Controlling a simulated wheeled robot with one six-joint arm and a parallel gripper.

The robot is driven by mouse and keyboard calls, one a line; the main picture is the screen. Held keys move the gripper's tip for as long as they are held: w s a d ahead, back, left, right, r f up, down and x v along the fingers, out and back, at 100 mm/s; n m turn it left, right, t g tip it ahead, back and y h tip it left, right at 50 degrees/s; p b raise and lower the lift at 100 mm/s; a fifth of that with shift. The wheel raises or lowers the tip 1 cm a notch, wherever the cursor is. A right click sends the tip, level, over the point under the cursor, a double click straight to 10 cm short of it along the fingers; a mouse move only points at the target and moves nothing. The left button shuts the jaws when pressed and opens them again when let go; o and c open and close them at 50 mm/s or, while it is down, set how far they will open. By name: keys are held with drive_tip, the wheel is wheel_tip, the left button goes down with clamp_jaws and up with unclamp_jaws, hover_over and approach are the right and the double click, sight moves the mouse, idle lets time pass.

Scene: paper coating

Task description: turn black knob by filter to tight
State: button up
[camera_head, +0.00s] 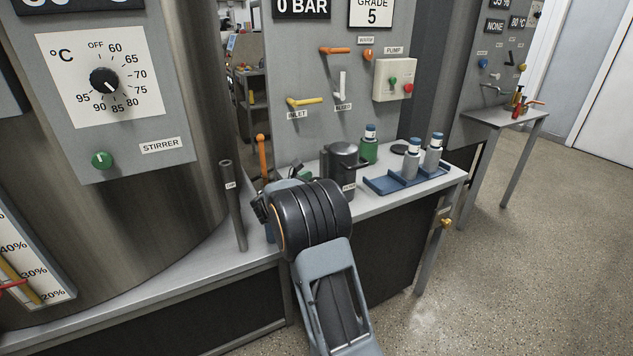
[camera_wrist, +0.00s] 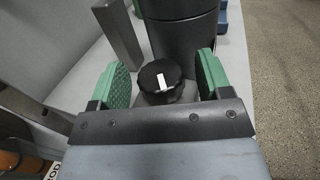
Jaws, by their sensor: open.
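In the wrist view, the black knob (camera_wrist: 160,82) with a white mark on its top sits in front of a dark grey cylindrical housing (camera_wrist: 182,30). My gripper (camera_wrist: 163,80) is open, with one green pad to the left of the knob and one to its right. Gaps show between the pads and the knob, and no contact is visible. In the head view, the filter housing (camera_head: 341,168) stands on the bench behind my arm.
A grey post (camera_wrist: 120,32) stands left of the housing in the wrist view. In the head view, a blue tray (camera_head: 383,186) with bottles lies to the right of the filter. An orange-handled lever (camera_head: 262,152) and a dark upright pipe (camera_head: 234,205) stand to the left.

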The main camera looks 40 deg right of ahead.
drive_tip(key=s+a+p, duration=0.1)
drive_tip(key=s+a, duration=0.1)
drive_tip(key=a, duration=1.1)
drive_tip(key=shift+s, duration=0.15)
drive_tip(key=s+f+m+g+y, duration=0.3)
drive_tip(key=s+f+m+y, duration=0.15)
drive_tip(key=f, duration=0.25)
drive_tip(key=s+a+r+m+g+y+p, duration=0.1)
drive_tip(key=s+a+r+m+y+p, duration=0.25)
drive_tip(key=s+m+y+p, duration=0.35)
drive_tip(key=s+a+r+m+t+y+p, duration=0.2)
drive_tip(key=s+a+r+m+y+p, duration=0.1)
drive_tip(key=r, duration=0.6)
drive_tip(key=s+a+r+m+t+y+p, duration=0.2)
drive_tip(key=s+a+r+m+p, duration=0.3)
drive_tip(key=r, duration=0.5)
drive_tip(key=s+a+y+p, duration=0.1)
drive_tip(key=s+a+p, duration=0.1)
drive_tip(key=s+p, duration=0.1)
drive_tip(key=shift+s+a+r+p, duration=0.2)
drive_tip(key=shift+s+r+p, duration=0.1)
drive_tip(key=shift+s+p, duration=0.05)
